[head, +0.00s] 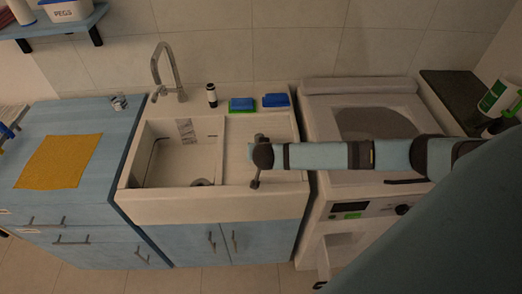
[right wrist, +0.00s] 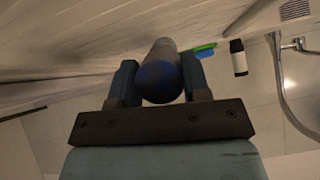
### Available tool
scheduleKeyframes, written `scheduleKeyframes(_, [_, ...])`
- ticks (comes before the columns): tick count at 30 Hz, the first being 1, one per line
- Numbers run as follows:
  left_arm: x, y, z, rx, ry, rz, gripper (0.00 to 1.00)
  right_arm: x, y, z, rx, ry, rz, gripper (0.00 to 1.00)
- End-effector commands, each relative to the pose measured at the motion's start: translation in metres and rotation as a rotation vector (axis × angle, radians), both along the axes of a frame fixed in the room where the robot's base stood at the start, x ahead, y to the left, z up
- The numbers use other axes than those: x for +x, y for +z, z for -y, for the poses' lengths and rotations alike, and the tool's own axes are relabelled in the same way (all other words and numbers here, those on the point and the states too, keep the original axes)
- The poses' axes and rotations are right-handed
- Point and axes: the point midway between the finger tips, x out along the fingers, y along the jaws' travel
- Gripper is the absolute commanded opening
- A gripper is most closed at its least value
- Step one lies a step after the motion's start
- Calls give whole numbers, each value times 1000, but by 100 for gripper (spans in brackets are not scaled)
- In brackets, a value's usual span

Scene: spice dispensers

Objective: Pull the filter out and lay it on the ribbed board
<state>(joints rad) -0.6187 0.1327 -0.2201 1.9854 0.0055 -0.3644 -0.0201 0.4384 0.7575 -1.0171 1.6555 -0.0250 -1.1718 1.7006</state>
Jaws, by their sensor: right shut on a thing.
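My right gripper (head: 257,162) is over the ribbed board (head: 286,126), the pale draining surface at the right of the sink. In the right wrist view it is shut on a rounded cylinder with a dark blue end, which I take to be the filter (right wrist: 160,74). The cylinder points away from the gripper between both fingers. In the head view the gripper hides most of it; only a small pale tip (head: 251,152) shows at its left. I cannot tell whether it touches the board. My left gripper is in neither view.
The sink basin (head: 165,166) lies left of the board. The washing machine (head: 336,190) is on the right. An orange cloth (head: 62,160) lies far left.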

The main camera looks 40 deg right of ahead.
Motion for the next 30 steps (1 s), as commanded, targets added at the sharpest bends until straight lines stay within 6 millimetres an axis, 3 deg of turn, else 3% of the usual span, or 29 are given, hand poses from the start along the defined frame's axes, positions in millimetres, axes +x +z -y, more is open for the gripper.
scheduleKeyframes(2, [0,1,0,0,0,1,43,0,0,0,0,0,0,11])
scheduleKeyframes(3, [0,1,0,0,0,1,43,0,0,0,0,0,0,48])
scheduleKeyframes(6, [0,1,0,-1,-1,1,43,0,0,0,0,0,0,71])
scheduleKeyframes(7, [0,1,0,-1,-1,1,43,0,0,0,0,0,0,73])
scheduleKeyframes(19, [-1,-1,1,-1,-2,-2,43,-8,7,-4,2,2,-1,73])
scheduleKeyframes(30, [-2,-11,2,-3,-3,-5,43,-57,63,-30,3,3,0,73])
